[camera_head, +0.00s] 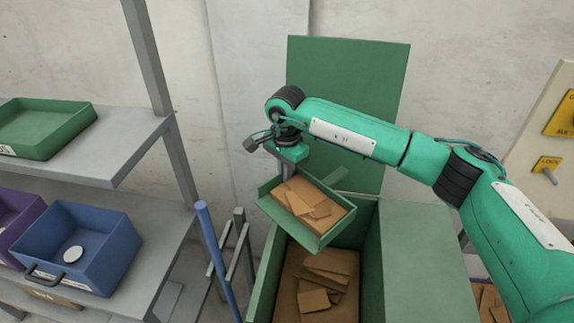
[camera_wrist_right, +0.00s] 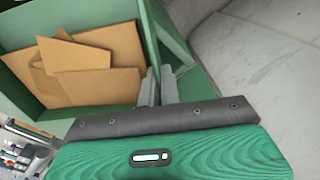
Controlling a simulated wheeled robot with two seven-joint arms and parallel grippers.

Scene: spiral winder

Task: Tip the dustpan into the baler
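The dustpan (camera_head: 321,242) is a green open tray holding several brown cardboard pieces (camera_head: 308,203). It hangs tilted above the mouth of the baler (camera_head: 428,262), a green box with more cardboard (camera_head: 325,275) inside. My right gripper (camera_head: 296,155) is at the dustpan's back edge. In the right wrist view its two grey fingers (camera_wrist_right: 158,88) are close together on the dustpan's (camera_wrist_right: 150,38) side, and the cardboard (camera_wrist_right: 85,68) still lies in the pan. The exact grip point is partly hidden. My left gripper is not in view.
A green upright panel (camera_head: 345,85) stands behind the baler. At left, a grey shelf (camera_head: 140,140) carries a green tray (camera_head: 45,128), a blue bin (camera_head: 95,235) and a purple bin (camera_head: 18,215). A blue pole (camera_head: 215,255) stands between shelf and baler. A switch panel (camera_head: 550,150) is at right.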

